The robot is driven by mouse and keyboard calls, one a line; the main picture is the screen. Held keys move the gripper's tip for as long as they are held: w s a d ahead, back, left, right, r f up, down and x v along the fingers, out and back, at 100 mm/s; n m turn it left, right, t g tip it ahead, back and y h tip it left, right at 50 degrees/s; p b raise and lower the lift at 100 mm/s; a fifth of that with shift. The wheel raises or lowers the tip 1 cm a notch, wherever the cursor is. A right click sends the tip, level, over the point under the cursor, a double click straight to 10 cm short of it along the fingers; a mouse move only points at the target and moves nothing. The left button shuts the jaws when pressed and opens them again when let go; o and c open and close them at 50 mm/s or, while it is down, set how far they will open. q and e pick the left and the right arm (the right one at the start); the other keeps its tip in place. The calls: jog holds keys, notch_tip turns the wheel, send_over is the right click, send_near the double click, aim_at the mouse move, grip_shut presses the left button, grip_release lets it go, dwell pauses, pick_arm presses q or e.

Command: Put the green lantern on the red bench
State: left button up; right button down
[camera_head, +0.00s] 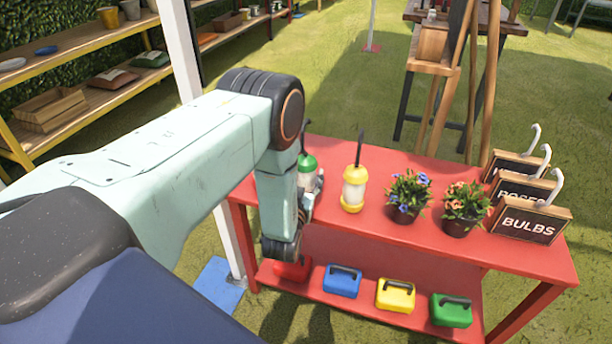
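The green lantern (308,165) has a green cap, a pale body and a dark upright handle. It shows upright over the left end of the red bench (420,245), partly behind my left arm. I cannot tell whether its base rests on the bench top, because the arm hides its lower part. My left gripper (307,203) is at the lantern, mostly hidden behind the wrist, and its fingers cannot be made out. My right gripper is not in view.
A yellow lantern (354,188) stands right of the green one. Two potted flowers (409,193) (465,207) and several chalkboard signs (530,222) fill the bench's right side. Coloured boxes (396,294) sit on its lower shelf. A white post (183,50) stands behind my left arm.

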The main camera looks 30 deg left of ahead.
pick_arm(q)
jog(key=o, duration=0.4)
jog(key=shift+r, duration=0.1)
jog(key=shift+s+p, duration=0.15)
jog(key=shift+p, duration=0.15)
jog(key=s+d+f+g+h+p, duration=0.1)
jog(key=s+d+f+g, duration=0.2)
jog(key=s, duration=0.5)
jog(key=s+d+f+m+g+h+p, duration=0.1)
jog(key=s+d+f+g+h, duration=0.15)
jog(key=s, duration=0.45)
jog(key=s+d+f+g+h+p, duration=0.1)
jog(key=s+d+f+g, duration=0.25)
jog(key=s, duration=0.45)
jog(key=s+d+r+m+g+h, duration=0.1)
jog(key=s+g, duration=0.3)
jog(key=s, duration=0.4)
jog(key=s+d+r+g, duration=0.1)
jog(key=s+d+g, duration=0.2)
jog(key=s, duration=0.6)
jog(key=shift+d+m+g+h, duration=0.15)
jog(key=shift+m+g+h, duration=0.25)
jog(key=shift+g, duration=0.1)
